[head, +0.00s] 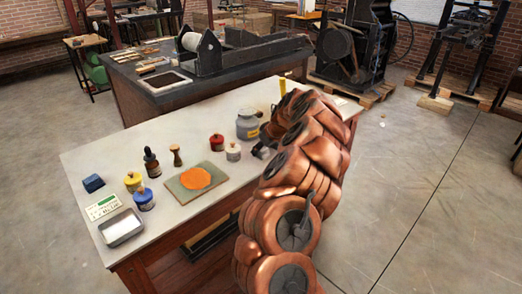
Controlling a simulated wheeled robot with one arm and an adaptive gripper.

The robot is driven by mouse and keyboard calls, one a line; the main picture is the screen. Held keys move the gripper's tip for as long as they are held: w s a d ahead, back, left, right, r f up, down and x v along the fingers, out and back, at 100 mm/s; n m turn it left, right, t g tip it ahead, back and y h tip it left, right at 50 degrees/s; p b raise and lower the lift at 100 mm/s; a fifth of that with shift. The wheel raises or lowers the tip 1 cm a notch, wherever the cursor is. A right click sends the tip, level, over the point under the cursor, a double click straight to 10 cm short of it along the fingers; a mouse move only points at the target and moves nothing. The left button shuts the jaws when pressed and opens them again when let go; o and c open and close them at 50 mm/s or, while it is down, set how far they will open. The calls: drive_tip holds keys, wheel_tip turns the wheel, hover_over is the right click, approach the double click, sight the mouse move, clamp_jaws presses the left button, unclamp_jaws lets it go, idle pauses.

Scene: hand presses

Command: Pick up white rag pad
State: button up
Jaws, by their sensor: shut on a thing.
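I cannot pick out the white rag pad for certain anywhere in view. I cannot tell whether the gripper touches the tabletop.
A grey jar (248,125) stands just behind my gripper. A red pot (216,142), a slab with an orange disc (197,179), bottles and a white tray (121,228) are further left. A dark-topped bench (165,82) stands behind.

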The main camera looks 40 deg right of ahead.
sight(261, 150)
drive_tip(key=shift+r, duration=0.15)
drive_tip(key=shift+r+b, duration=0.5)
drive_tip(key=shift+r, duration=0.95)
drive_tip(key=shift+s+a+r, duration=0.2)
drive_tip(key=shift+s+r, duration=0.05)
drive_tip(key=shift+s+a, duration=0.55)
drive_tip(key=s+a+r+b, duration=0.1)
drive_tip(key=s+a+b, duration=0.1)
drive_tip(key=s+a, duration=0.7)
drive_tip(key=shift+s+a+r+b, duration=0.15)
drive_tip(key=shift+s+a+b, duration=0.15)
drive_tip(key=shift+a, duration=0.2)
